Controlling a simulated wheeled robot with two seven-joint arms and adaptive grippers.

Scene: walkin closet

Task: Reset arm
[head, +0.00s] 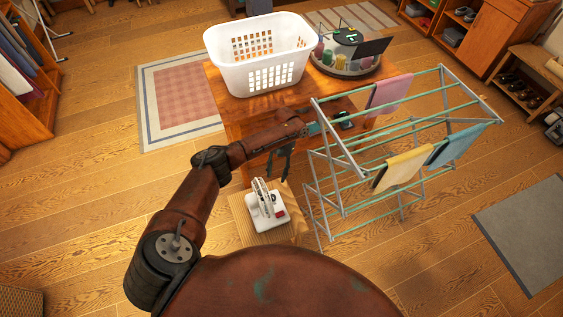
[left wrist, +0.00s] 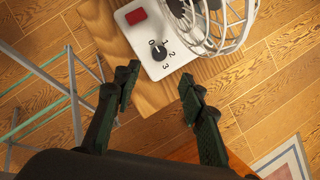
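My left arm comes in from the left in the head view and reaches toward the small wooden table. My left gripper (head: 279,172) hangs between this table and a white desk fan, pointing down. In the left wrist view its two dark fingers (left wrist: 159,88) are spread apart with nothing between them. The white fan (head: 267,207) stands on a low wooden stand (head: 243,219); its base (left wrist: 155,57) with a red button and a numbered dial lies beyond the fingertips, apart from them. My right gripper is not in view.
A metal drying rack (head: 341,150) with pink, yellow and blue cloths stands close to the right of my gripper. The wooden table (head: 225,103) carries a white basket (head: 260,78) and a round tray (head: 349,72) of items. Floor at left is free beyond a checked rug (head: 177,100).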

